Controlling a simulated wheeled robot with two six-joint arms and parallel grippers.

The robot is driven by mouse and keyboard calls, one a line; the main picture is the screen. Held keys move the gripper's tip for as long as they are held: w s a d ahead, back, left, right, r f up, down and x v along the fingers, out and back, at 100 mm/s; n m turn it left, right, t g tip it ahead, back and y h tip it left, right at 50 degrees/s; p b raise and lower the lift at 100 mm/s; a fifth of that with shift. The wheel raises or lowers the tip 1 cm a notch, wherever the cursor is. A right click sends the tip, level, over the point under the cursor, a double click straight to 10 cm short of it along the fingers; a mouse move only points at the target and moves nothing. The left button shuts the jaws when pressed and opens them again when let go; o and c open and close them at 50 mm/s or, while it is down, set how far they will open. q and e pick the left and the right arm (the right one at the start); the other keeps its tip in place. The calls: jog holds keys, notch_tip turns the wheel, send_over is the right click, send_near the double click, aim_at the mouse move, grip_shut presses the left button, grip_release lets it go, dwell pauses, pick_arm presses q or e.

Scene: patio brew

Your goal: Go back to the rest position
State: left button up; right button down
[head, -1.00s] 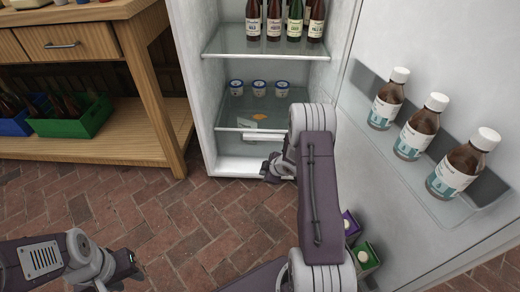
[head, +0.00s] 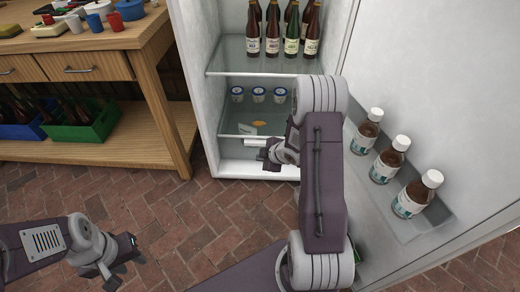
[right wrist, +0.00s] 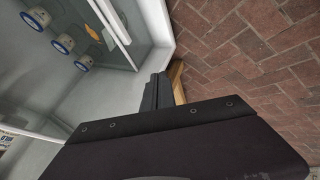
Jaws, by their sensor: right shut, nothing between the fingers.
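My right gripper (head: 270,154) is shut and empty, low in front of the open fridge (head: 205,110), close to the white front strip (head: 256,142) of its bottom compartment; I cannot tell if they touch. In the right wrist view its dark shut fingers (right wrist: 157,92) show beside the fridge's lower edge, with brick floor to the right. My left gripper (head: 122,262) hangs over the brick floor at the lower left, away from everything. Its fingertips are too small and dark to tell whether they are open.
The fridge door (head: 440,130) stands open on the right, with brown bottles (head: 386,165) in its rack. Beer bottles (head: 291,40) and small tubs (head: 259,95) are inside. A wooden workbench (head: 150,85) with crates (head: 85,130) stands left. Brick floor (head: 190,225) is free between.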

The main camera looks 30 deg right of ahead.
jog(key=shift+w+a+r, duration=0.15)
jog(key=shift+a+r, duration=0.05)
jog(key=shift+r, duration=0.3)
